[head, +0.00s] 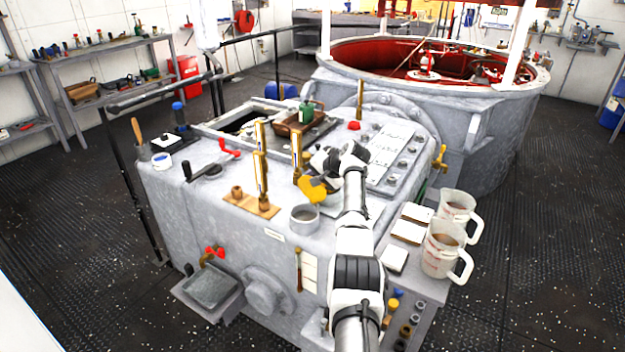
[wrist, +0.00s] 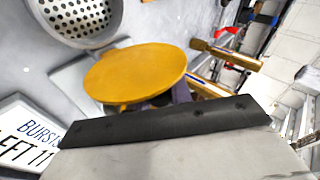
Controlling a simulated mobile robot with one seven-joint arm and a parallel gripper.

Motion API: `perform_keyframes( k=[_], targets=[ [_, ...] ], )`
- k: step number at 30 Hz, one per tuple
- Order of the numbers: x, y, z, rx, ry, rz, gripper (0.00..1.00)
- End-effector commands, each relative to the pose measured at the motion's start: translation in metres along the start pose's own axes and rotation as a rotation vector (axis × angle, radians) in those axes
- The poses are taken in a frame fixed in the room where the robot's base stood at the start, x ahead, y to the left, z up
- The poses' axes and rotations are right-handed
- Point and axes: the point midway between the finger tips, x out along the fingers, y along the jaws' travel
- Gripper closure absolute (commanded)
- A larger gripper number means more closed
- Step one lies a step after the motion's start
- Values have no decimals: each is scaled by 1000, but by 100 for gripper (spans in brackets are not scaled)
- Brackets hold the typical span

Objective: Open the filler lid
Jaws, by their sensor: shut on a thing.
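The filler lid is a yellow disc (head: 312,189) on top of the grey machine housing, just left of my wrist in the head view. It is tilted, with its face toward the head camera. In the wrist view the yellow lid (wrist: 135,74) lies just beyond the dark edge of my gripper. My gripper (head: 322,165) is shut at the lid's edge; the fingertips and their contact are hidden. A round perforated strainer (wrist: 78,14) shows apart from the lid at the upper left of the wrist view.
A grey round pot (head: 304,217) stands just in front of the lid. Upright brass-coloured gauges (head: 260,170) stand to the left. A plate with printed text (wrist: 30,135) shows beside my gripper. Measuring jugs (head: 442,250) stand on the right shelf.

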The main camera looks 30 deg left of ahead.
Motion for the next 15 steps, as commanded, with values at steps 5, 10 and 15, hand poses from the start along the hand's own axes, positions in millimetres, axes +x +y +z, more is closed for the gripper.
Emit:
perform_keyframes(
  k=[5,10,15],
  targets=[
    [0,0,-1,-3,5,0,100],
    [0,0,-1,-2,4,0,63],
    [0,0,0,-1,2,0,57]
  ],
)
